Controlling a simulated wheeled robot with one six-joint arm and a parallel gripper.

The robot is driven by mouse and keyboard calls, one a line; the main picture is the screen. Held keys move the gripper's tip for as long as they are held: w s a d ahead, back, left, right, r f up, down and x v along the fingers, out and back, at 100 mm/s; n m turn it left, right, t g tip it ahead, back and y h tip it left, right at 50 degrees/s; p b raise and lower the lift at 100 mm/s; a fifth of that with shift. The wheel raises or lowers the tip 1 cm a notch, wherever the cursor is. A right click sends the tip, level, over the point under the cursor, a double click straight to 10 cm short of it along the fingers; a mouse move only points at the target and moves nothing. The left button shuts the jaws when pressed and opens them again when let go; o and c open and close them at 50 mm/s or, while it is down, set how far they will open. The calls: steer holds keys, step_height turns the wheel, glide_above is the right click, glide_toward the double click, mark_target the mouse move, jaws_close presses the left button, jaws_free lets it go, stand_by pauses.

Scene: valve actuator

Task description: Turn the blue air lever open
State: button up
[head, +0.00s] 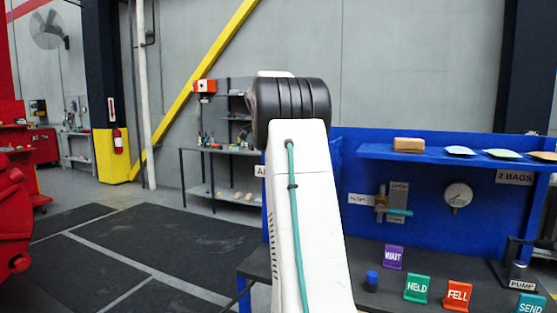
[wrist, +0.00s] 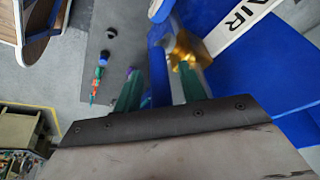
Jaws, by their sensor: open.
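The blue air lever (wrist: 157,66) shows in the wrist view as a long blue bar beside a brass valve body (wrist: 183,48). A white AIR sign (wrist: 238,20) is at its right. My gripper (wrist: 160,72) is open, with one green finger on each side of the lever's lower part in the picture. I cannot tell whether either finger touches it. In the head view my arm hides the lever and my gripper; only the edge of a label starting with A (head: 260,171) shows beside the arm.
The blue panel (head: 360,250) carries a filter valve with a teal handle (head: 400,212), a gauge (head: 458,195) and a shelf (head: 375,151). Open floor with dark mats (head: 150,245) lies left.

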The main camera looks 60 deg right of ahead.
steer(key=v, duration=0.7)
steer(key=shift+r, duration=0.35)
steer(key=shift+w+a, duration=0.1)
steer(key=shift+a, duration=0.05)
